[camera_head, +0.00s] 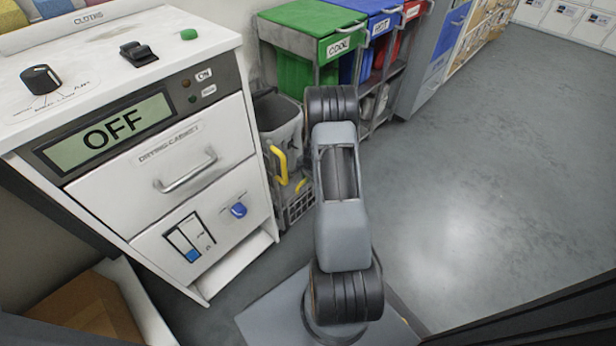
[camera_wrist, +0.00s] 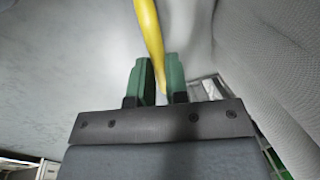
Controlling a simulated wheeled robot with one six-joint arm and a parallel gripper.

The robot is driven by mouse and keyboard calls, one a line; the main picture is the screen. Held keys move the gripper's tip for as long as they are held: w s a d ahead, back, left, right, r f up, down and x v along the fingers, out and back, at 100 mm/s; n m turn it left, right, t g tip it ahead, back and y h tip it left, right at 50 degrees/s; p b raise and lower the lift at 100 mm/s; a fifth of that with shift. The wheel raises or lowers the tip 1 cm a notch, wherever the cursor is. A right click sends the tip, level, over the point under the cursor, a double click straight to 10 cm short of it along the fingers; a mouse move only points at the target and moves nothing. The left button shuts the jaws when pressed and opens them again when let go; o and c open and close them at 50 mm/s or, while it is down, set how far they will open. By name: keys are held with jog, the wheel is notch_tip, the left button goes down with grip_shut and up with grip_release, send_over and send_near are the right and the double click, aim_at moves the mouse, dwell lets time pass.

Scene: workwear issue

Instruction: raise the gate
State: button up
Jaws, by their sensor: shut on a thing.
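My gripper (camera_wrist: 160,78) shows in the wrist view with two green fingers, one on each side of a yellow bar (camera_wrist: 149,28). It is shut on this bar, which runs up out of the picture. In the head view a yellow handle (camera_head: 280,166) stands on a grey bucket-like unit (camera_head: 280,118), just left of my arm. It looks like the same bar. My arm hides the gripper and part of this unit in the head view. I cannot tell which part is the gate.
A white drying cabinet (camera_head: 95,190) with an OFF display (camera_head: 105,132) stands at left. Behind my arm is a rack with a green bin (camera_head: 325,45) and a blue bin (camera_head: 375,27). Open grey floor (camera_head: 490,170) lies at right.

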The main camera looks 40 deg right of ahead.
grip_shut()
notch_tip(320, 180, up, 17)
jog(key=p, duration=1.3)
jog(key=shift+r, duration=0.2)
jog(key=shift+w, duration=0.15)
jog(key=shift+o, duration=2.1)
grip_release()
jog(key=shift+r, duration=0.15)
jog(key=shift+o, duration=1.1)
